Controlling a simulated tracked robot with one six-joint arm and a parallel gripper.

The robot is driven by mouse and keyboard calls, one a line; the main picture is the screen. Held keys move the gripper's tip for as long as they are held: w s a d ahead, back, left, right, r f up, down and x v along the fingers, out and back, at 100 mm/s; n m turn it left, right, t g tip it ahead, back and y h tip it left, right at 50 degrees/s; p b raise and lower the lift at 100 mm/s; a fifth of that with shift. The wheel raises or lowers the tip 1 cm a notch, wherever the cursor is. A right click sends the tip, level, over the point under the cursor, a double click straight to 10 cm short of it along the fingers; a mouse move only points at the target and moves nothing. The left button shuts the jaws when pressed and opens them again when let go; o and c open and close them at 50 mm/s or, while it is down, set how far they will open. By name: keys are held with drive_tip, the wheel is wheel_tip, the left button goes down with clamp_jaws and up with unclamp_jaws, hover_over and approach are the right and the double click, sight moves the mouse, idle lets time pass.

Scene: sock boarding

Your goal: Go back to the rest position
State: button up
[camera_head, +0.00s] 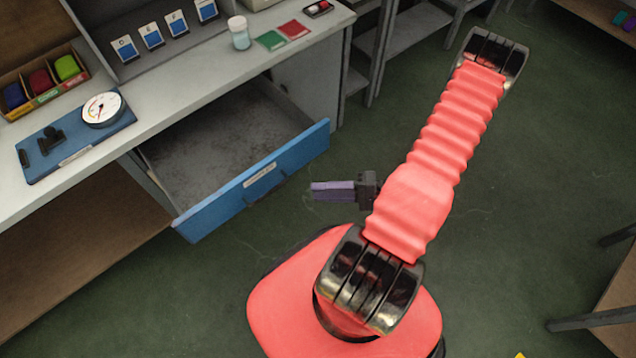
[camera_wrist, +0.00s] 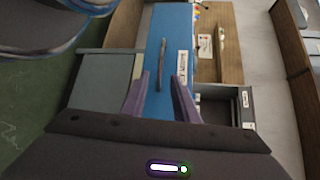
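My gripper (camera_head: 314,191) is in front of the pulled-out blue drawer front (camera_head: 205,213), with its purple fingers pointing left towards it. A floor-coloured gap shows between the fingertips and the drawer in the head view. In the wrist view my gripper (camera_wrist: 164,80) has its two fingers apart with nothing held. The drawer handle (camera_wrist: 162,54) shows between and beyond them on the blue front. The drawer is open and its grey inside (camera_head: 215,130) looks empty. My arm is stretched to the upper right, then back down to the gripper.
The grey bench (camera_head: 200,85) runs along the left. On it are a dial gauge (camera_head: 103,109) on a blue board, coloured bins (camera_head: 42,82), a white jar (camera_head: 239,32), and green and red cards (camera_head: 271,40). Green floor (camera_head: 530,180) is clear on the right.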

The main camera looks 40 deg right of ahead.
drive_tip(key=shift+m, duration=0.3)
drive_tip(key=s+a+m+g+y, duration=0.1)
drive_tip(key=s+a+m+g, duration=0.2)
drive_tip(key=s+g, duration=0.2)
wheel_tip(320, 180, up, 10)
drive_tip(key=s+d+f+n+g+h, duration=0.1)
drive_tip(key=d+n+g+h, duration=0.2)
drive_tip(key=g, duration=0.4)
drive_tip(key=w+a+r+n+t+h, duration=0.1)
drive_tip(key=w+a+r+n+h, duration=0.1)
drive_tip(key=r+h, duration=0.35)
drive_tip(key=w+a+r+n+t+h, duration=0.1)
drive_tip(key=w+a+r+n+h, duration=0.15)
drive_tip(key=r, duration=0.55)
drive_tip(key=w+a+r+n+t+h, duration=0.1)
drive_tip(key=w+r+n+h, duration=0.15)
drive_tip(key=r, duration=0.45)
drive_tip(key=a+r+n+t, duration=0.3)
drive_tip(key=a+r, duration=0.5)
drive_tip(key=r, duration=0.1)
drive_tip(key=shift+s+a+n+t, duration=0.25)
drive_tip(key=shift+s+n+t, duration=0.05)
drive_tip(key=shift+s, duration=0.05)
